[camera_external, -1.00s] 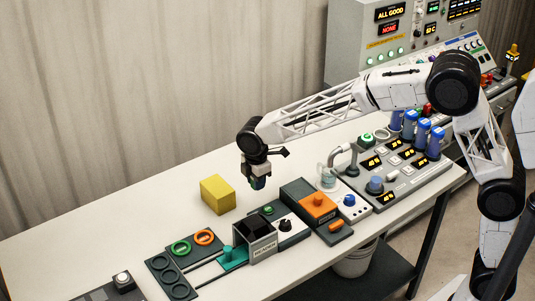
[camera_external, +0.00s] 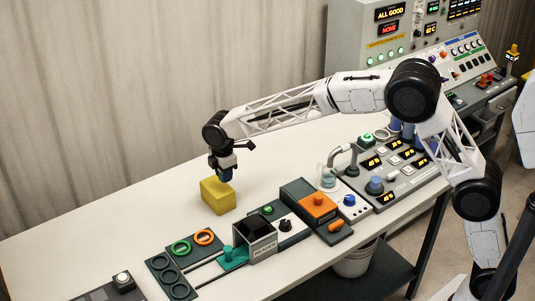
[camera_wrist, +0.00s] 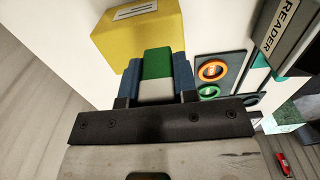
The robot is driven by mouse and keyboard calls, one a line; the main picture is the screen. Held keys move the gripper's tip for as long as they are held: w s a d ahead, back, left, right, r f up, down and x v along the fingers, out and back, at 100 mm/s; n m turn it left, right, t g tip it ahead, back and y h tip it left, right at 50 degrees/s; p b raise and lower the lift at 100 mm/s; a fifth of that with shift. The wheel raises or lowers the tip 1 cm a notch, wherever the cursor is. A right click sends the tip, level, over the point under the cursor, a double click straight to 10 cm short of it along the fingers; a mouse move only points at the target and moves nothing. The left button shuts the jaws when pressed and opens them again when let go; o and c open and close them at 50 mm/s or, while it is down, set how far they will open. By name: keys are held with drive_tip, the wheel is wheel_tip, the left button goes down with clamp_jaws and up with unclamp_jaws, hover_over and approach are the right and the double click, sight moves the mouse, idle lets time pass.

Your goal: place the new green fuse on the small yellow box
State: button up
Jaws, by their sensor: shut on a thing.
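The small yellow box (camera_external: 216,197) stands on the white table; it also shows at the top of the wrist view (camera_wrist: 135,38), with a white label on its top. My gripper (camera_external: 222,174) is directly above the box's back right part in the external view, pointing down. In the wrist view my gripper (camera_wrist: 157,80) is shut on the green fuse (camera_wrist: 157,64), a block with a green end and a grey-white part between two blue fingers. Whether the fuse touches the box is hard to tell.
A panel with a green ring (camera_external: 181,248) and an orange ring (camera_external: 204,237) lies in front of the box. The reader box (camera_external: 262,243) and an orange-topped unit (camera_external: 318,206) stand to the right. The table left of the yellow box is clear.

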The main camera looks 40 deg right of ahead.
sight(217, 186)
drive_tip(key=shift+w+a+f, duration=0.1)
drive_tip(key=shift+w+a, duration=0.3)
drive_tip(key=shift+w, duration=0.3)
drive_tip(key=shift+w+a, duration=0.4)
drive_tip(key=shift+w, duration=0.3)
drive_tip(key=shift+f, duration=1.75)
drive_tip(key=shift+f, duration=0.15)
drive_tip(key=o, duration=0.9)
drive_tip(key=shift+o, duration=0.2)
wheel_tip(217, 186, up, 12)
